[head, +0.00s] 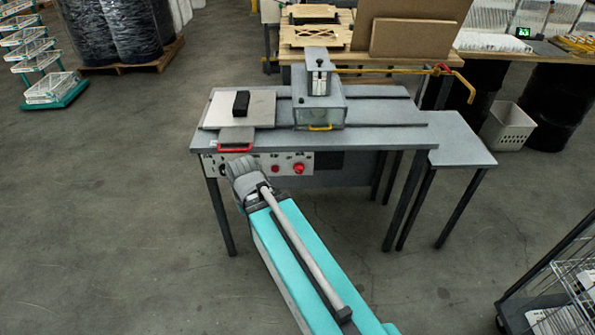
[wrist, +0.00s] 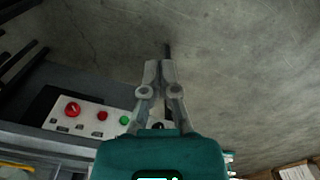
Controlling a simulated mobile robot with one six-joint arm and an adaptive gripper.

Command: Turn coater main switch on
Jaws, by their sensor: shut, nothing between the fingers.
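The coater (head: 362,139) is a grey table-like machine with a white control panel (head: 256,162) on its front. A large red knob (head: 299,168) sits at the panel's right, with a smaller red button (head: 276,168) left of it. In the wrist view the panel (wrist: 88,119) shows at the lower left, with the large red knob (wrist: 72,109), a red button (wrist: 102,116) and a green button (wrist: 125,120). The labels are too small to read. My gripper (wrist: 161,66) is shut and empty, beside the panel and apart from the red knob. My wrist hides the panel's left part in the head view.
A red handle (head: 235,149) sticks out at the table's front left, above my wrist. A light plate with a black block (head: 241,103) lies on top. A grey box unit (head: 319,94) stands mid-table. A wire cart (head: 560,285) stands at lower right. The floor in front is clear.

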